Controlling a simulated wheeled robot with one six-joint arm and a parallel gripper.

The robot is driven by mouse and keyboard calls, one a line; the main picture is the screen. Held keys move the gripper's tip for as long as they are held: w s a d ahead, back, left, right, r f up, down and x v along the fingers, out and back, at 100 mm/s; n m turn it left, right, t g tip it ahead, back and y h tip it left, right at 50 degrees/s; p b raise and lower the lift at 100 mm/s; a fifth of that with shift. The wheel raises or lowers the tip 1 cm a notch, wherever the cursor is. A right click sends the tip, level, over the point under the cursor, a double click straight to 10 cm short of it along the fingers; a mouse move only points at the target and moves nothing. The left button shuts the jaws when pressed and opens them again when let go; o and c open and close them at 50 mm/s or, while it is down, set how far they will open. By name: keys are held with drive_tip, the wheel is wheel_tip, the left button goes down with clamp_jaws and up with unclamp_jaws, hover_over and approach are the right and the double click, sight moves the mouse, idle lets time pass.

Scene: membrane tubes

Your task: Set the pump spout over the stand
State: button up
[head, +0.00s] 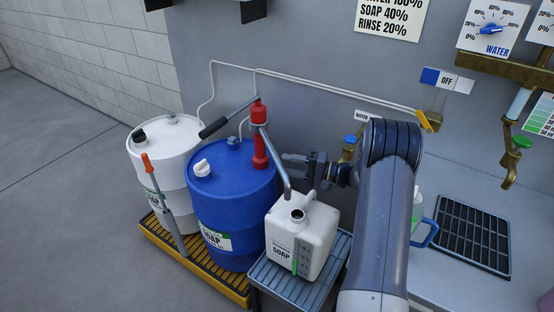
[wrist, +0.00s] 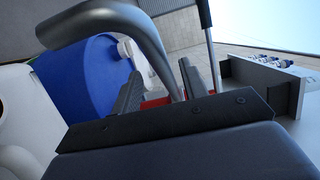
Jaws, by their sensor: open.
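The red hand pump (head: 259,150) stands on the blue soap drum (head: 231,200), with a black-tipped lever at upper left. Its grey bent spout (head: 274,160) slopes down to the right, ending near the mouth of the white soap jug (head: 287,232). The jug sits on the slatted grey stand (head: 270,280). I cannot tell whether the spout end is exactly above the mouth. My gripper (head: 284,168) is open beside the spout, pointing left. In the wrist view the spout (wrist: 105,22) runs down between the open fingers (wrist: 160,92); contact is unclear.
A white drum (head: 178,160) stands left of the blue drum, both on a yellow-edged pallet (head: 185,250). A thin pipe (head: 340,90) runs along the grey wall. A black drain grate (head: 470,235) lies to the right. Open floor lies at left.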

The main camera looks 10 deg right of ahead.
drive_tip(key=v, duration=0.5)
drive_tip(key=shift+p, duration=0.4)
drive_tip(key=shift+c, duration=0.2)
